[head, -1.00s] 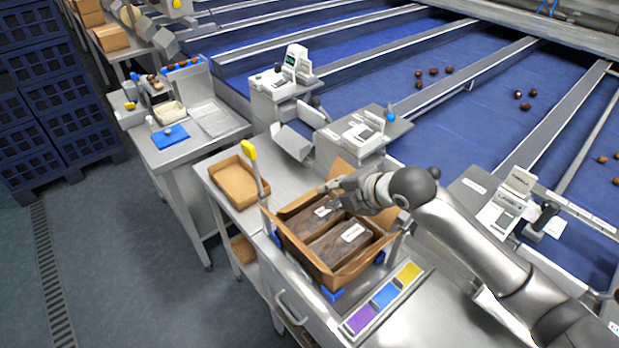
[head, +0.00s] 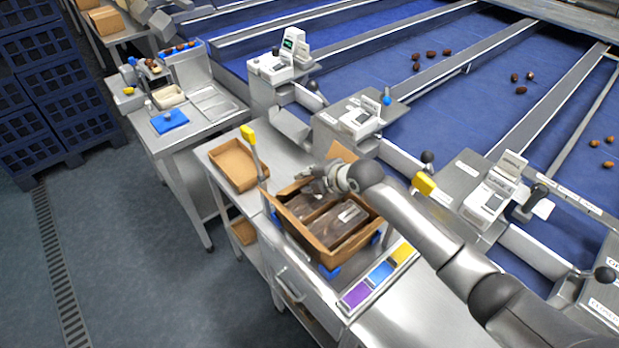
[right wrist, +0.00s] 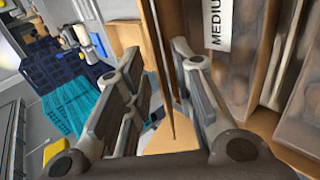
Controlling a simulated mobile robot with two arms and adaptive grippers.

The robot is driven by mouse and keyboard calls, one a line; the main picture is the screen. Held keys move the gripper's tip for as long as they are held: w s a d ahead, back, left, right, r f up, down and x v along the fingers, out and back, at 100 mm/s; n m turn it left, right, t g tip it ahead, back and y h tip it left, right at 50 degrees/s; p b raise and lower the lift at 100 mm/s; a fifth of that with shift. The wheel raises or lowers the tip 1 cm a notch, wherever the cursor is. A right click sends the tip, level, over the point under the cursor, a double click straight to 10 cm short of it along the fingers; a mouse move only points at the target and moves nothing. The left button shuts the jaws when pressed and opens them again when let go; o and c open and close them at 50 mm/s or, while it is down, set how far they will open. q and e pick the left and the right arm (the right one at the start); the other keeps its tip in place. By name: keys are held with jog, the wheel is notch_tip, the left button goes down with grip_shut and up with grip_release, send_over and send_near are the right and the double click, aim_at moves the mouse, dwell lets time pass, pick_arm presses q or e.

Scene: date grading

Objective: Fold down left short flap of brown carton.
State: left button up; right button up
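The open brown carton (head: 348,242) stands on the steel bench with dark packs (head: 334,229) of dates inside. One flap (head: 341,151) stands up at its back. My right gripper (head: 307,181) is low over the carton's far left end, fingers pointing left. In the right wrist view its fingers (right wrist: 158,62) are spread, with a thin cardboard panel (right wrist: 160,85) edge-on between them. One finger is on the side of the packs, the other on the outer side. I cannot tell whether either finger touches the panel. My left gripper is not in view.
A shallow brown tray (head: 237,166) lies left of the carton. A yellow-topped post (head: 248,134) stands near the carton's left corner, another yellow top (head: 424,184) to the right. Blue holders (head: 330,271) sit at the carton's base. A coloured strip (head: 381,272) lies in front right.

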jog(key=shift+w+f, duration=0.1)
jog(key=shift+c, duration=0.5)
grip_shut()
